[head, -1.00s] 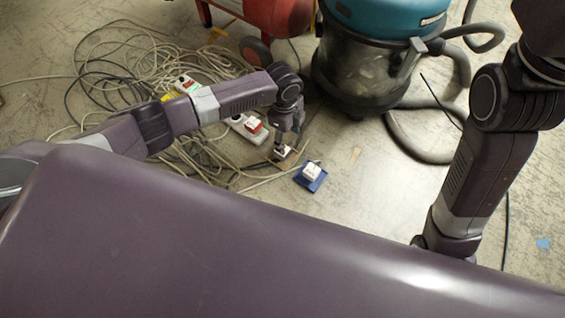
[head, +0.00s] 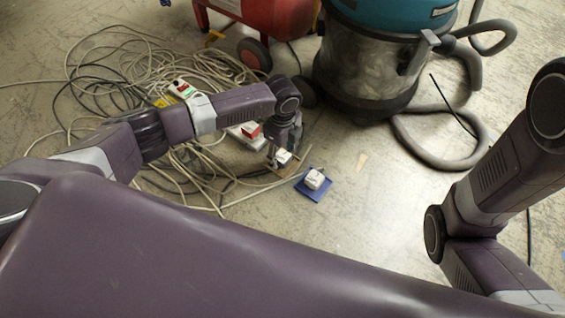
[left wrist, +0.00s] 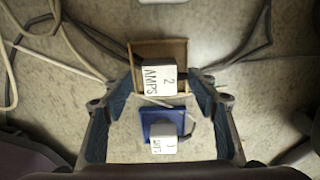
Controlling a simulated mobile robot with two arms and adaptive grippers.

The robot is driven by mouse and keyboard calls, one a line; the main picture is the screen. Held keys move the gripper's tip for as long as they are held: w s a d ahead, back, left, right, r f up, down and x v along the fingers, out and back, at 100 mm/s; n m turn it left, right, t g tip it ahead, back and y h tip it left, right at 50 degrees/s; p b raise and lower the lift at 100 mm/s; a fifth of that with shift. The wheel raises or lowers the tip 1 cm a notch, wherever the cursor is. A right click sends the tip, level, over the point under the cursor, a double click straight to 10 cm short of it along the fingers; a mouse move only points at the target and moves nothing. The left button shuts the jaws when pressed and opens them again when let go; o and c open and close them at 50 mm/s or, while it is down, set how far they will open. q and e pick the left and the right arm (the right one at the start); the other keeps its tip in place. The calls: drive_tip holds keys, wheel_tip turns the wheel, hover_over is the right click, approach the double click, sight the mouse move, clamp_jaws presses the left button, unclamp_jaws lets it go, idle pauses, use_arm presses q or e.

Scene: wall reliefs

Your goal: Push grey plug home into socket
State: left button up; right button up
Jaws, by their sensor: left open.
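I cannot make out a grey plug for certain. A white strip (head: 245,138) with a red block (head: 250,130) on it lies among the cables, left of my left gripper; it may be a socket strip. My left gripper (head: 281,156) points down over a white block marked "2 AMPS", which stands on a brown tray (head: 291,168). In the left wrist view my gripper (left wrist: 161,85) is open, with its fingers either side of the lower part of the "2 AMPS" block (left wrist: 160,80). I cannot tell whether they touch it. My right gripper is out of view.
A second white block (head: 314,179) sits on a blue tray (head: 313,194), nearer than the brown one. Tangled cables (head: 110,75) cover the floor at left. A teal-topped vacuum (head: 370,60) with a grey hose (head: 440,160) stands behind. Floor at right of the blue tray is clear.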

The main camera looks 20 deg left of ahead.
use_arm(q)
drive_tip(key=shift+f+b, duration=0.35)
drive_tip(key=shift+f, duration=0.55)
drive_tip(key=c, duration=1.3)
drive_tip(key=shift+r, duration=0.15)
